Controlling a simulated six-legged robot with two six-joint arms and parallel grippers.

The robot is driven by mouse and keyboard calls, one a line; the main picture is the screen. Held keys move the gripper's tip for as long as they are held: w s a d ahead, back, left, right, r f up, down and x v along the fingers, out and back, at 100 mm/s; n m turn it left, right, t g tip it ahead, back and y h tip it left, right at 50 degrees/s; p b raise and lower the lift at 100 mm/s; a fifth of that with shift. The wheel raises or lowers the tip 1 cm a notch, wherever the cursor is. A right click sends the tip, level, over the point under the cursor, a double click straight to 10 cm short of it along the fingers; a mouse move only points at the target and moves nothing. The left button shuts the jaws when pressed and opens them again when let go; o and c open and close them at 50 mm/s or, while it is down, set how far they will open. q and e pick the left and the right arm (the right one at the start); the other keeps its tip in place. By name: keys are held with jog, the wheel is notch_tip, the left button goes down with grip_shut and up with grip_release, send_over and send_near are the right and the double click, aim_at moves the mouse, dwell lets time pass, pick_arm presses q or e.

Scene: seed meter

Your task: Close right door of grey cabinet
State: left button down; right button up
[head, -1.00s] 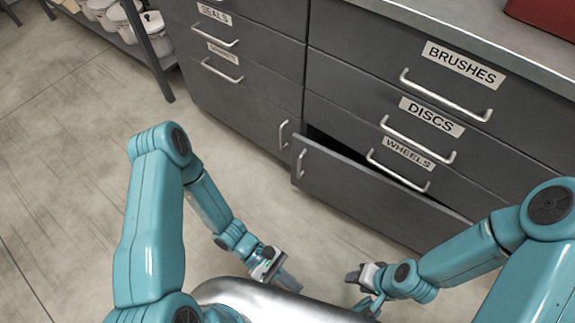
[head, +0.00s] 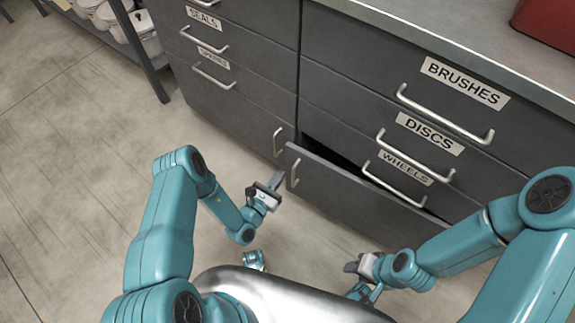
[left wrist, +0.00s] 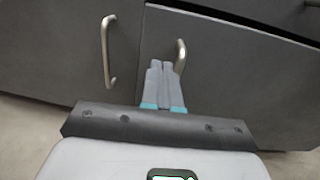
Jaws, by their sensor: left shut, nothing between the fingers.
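The grey cabinet (head: 240,110) has a right door (head: 350,200) that stands partly open, with a dark gap along its top edge. The door's upright handle (head: 295,173) is near its left edge. My left gripper (head: 277,180) is shut and empty, just left of that handle in the head view. In the left wrist view its closed fingers (left wrist: 159,68) point at the door, with their tips close beside the door handle (left wrist: 180,56). I cannot tell whether they touch. My right gripper (head: 350,267) is low in front of the door, and its finger opening is unclear.
The closed left door has its own handle (head: 278,142), also in the left wrist view (left wrist: 108,52). Labelled drawers with bar handles, such as the wheels drawer handle (head: 400,183), sit above the doors. A shelf with white buckets (head: 145,33) stands at the back left. The floor at left is clear.

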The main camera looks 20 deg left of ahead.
aim_at(292, 158)
pick_arm(q)
jog(key=b+x, duration=0.1)
jog(key=x, duration=0.3)
jog(key=shift+w, duration=0.1)
jog(key=shift+w+d, duration=0.1)
jog(key=shift+w, duration=0.4)
